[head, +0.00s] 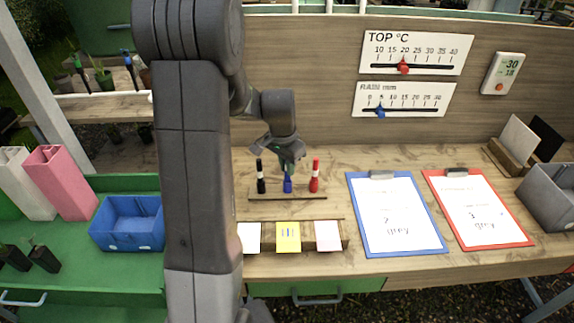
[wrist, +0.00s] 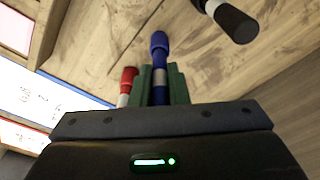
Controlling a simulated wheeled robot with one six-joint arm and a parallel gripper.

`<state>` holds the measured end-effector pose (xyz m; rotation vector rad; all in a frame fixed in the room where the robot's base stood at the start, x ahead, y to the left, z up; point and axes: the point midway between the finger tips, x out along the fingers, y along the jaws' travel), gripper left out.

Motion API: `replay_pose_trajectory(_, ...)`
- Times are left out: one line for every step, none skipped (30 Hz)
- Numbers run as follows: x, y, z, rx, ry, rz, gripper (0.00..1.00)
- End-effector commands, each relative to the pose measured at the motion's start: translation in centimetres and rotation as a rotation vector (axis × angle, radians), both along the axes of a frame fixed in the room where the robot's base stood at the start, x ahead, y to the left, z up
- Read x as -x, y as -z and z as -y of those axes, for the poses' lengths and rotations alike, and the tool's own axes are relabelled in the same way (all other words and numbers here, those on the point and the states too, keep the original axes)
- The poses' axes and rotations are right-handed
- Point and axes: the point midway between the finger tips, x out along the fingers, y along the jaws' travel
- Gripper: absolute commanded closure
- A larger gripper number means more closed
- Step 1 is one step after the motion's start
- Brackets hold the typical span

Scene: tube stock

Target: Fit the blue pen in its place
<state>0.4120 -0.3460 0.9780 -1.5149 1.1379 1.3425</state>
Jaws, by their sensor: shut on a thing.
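The blue pen (head: 287,185) is upright between the black pen (head: 261,178) and the red pen (head: 315,177), at the low wooden pen stand (head: 301,195). My gripper (head: 289,164) is above the stand, shut on the blue pen's upper part. In the wrist view the blue pen (wrist: 159,43) runs out from between the green fingers (wrist: 160,72), with the red pen (wrist: 127,80) to the left and the black pen (wrist: 235,22) to the upper right. Whether the blue pen's lower end is inside a hole or only over it, I cannot tell.
In front of the stand is a wooden holder with white, yellow and pink cards (head: 288,237). A blue clipboard (head: 357,211) and a red clipboard (head: 526,241) lie to the right. Slider boards (head: 440,42) are on the back panel. A blue bin (head: 127,232) is at left.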

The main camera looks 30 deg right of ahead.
Motion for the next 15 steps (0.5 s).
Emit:
replay_pose_trajectory(0.0, 0.4, 0.0, 0.0, 0.0, 0.0, 1.0)
replay_pose_trajectory(0.0, 0.5, 0.0, 0.0, 0.0, 0.0, 1.0)
replay_pose_trajectory(0.0, 0.7, 0.0, 0.0, 0.0, 0.0, 1.0)
replay_pose_trajectory(0.0, 0.8, 0.0, 0.0, 0.0, 0.0, 1.0)
replay_pose_trajectory(0.0, 0.9, 0.0, 0.0, 0.0, 0.0, 1.0)
replay_pose_trajectory(0.0, 1.1, 0.0, 0.0, 0.0, 0.0, 1.0)
replay_pose_trajectory(0.0, 1.2, 0.0, 0.0, 0.0, 0.0, 1.0)
replay_pose_trajectory(0.0, 1.3, 0.0, 0.0, 0.0, 0.0, 1.0)
replay_pose_trajectory(0.0, 1.5, 0.0, 0.0, 0.0, 0.0, 1.0)
replay_pose_trajectory(0.0, 1.6, 0.0, 0.0, 0.0, 0.0, 1.0)
replay_pose_trajectory(0.0, 1.7, 0.0, 0.0, 0.0, 0.0, 1.0)
replay_pose_trajectory(0.0, 1.9, 0.0, 0.0, 0.0, 0.0, 1.0)
replay_pose_trajectory(0.0, 2.0, 0.0, 0.0, 0.0, 0.0, 1.0)
replay_pose_trajectory(0.0, 2.1, 0.0, 0.0, 0.0, -0.001, 1.0)
replay_pose_trajectory(0.0, 2.3, 0.0, 0.0, 0.0, -0.001, 1.0)
